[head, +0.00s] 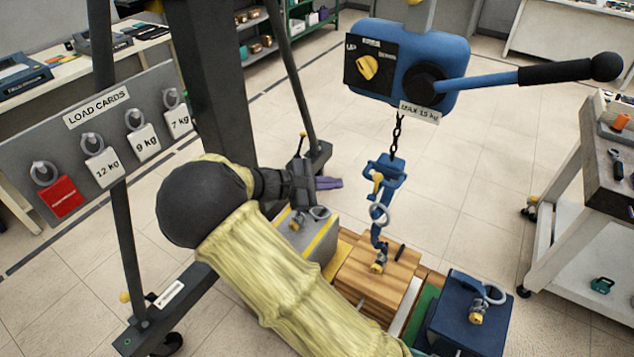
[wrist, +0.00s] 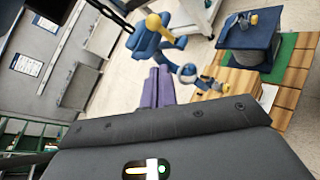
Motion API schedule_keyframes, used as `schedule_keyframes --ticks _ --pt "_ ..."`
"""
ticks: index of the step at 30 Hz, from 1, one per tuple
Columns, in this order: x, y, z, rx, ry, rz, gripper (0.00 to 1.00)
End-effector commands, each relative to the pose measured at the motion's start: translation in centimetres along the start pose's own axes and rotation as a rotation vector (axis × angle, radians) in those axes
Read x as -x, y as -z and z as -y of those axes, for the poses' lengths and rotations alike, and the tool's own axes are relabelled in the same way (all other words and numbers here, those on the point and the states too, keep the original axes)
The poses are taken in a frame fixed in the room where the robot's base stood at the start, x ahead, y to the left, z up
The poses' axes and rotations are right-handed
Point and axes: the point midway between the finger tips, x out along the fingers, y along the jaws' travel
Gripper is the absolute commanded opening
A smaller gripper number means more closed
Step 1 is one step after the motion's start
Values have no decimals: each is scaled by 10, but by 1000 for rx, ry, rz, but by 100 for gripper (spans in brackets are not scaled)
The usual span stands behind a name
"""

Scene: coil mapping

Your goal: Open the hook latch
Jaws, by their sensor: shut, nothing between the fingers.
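A blue hook assembly (head: 383,170) hangs on a dark chain below the blue hoist, with a yellow latch part (head: 377,183) on its upper portion. A pale ring (head: 380,214) is at the hook's lower part, above the wooden block; whether the ring passes through the hook is unclear. The assembly also shows in the wrist view (wrist: 150,42), beyond the fingertips. My gripper (head: 340,183) has purple fingers and is left of the hook, apart from it. In the wrist view the purple fingers (wrist: 158,76) are together with nothing between them.
The blue hoist (head: 408,60) has a lever (head: 520,77) reaching right. A wooden block (head: 375,280), a grey block (head: 305,238) and a dark blue block (head: 470,310) stand below. Load cards hang on a board (head: 98,105) at left. A cart (head: 590,190) stands at right.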

Motion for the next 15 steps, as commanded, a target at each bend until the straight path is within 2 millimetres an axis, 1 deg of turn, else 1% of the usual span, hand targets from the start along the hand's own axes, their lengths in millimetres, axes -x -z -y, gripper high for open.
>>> schedule_keyframes --ticks 1,3,5,6,10,15 --pt "-10 -1 0 1 2 3 0" --pt "-22 -1 0 2 2 4 0" --pt "-33 -1 0 2 2 3 0" --pt "-38 -4 0 0 2 2 0" --pt "-51 -20 0 1 2 1 0" --pt "-60 -28 0 1 1 0 0"
